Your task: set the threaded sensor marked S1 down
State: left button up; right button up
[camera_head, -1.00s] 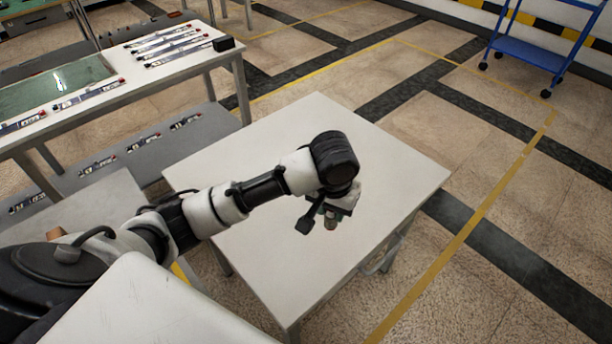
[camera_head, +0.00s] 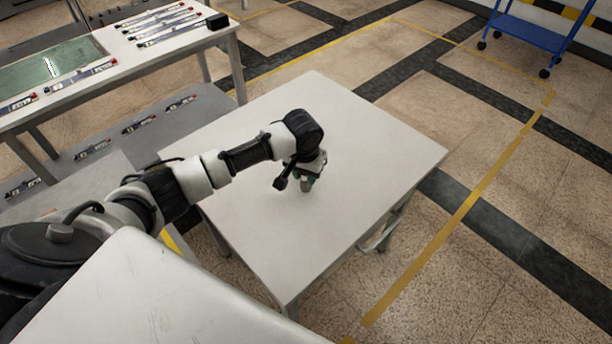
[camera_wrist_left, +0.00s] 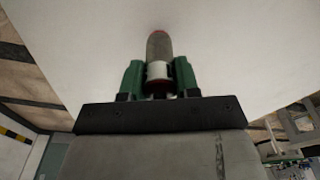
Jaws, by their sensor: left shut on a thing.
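My left gripper (camera_head: 308,183) is over the bare white table (camera_head: 368,155), pointing down. In the left wrist view its green fingers (camera_wrist_left: 158,80) are shut on the threaded sensor (camera_wrist_left: 159,47), a grey cylinder with a white band and a reddish rim. The marking on the band cannot be read. In the head view the sensor is mostly hidden by the gripper and wrist, close to the table top. I cannot tell whether its tip touches the table. My right gripper is not in view.
The table top around the gripper is clear. Behind on the left, a workbench (camera_head: 120,78) carries a green mat (camera_head: 50,65), several sensor-like strips and a black box (camera_head: 217,21). A grey low shelf (camera_head: 195,123) holds more strips. A blue cart (camera_head: 535,32) stands far right.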

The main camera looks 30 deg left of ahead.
pick_arm(q)
jog(key=shift+f, duration=0.7)
jog(key=o, duration=1.1)
jog(key=shift+f, duration=0.1)
jog(key=shift+c, duration=0.2)
jog(key=r, duration=0.4)
jog(key=s+r, duration=0.1)
jog(key=r, duration=0.7)
jog(key=shift+s+r+p, duration=0.1)
jog(key=shift+s+p, duration=0.1)
jog(key=shift+p, duration=0.15)
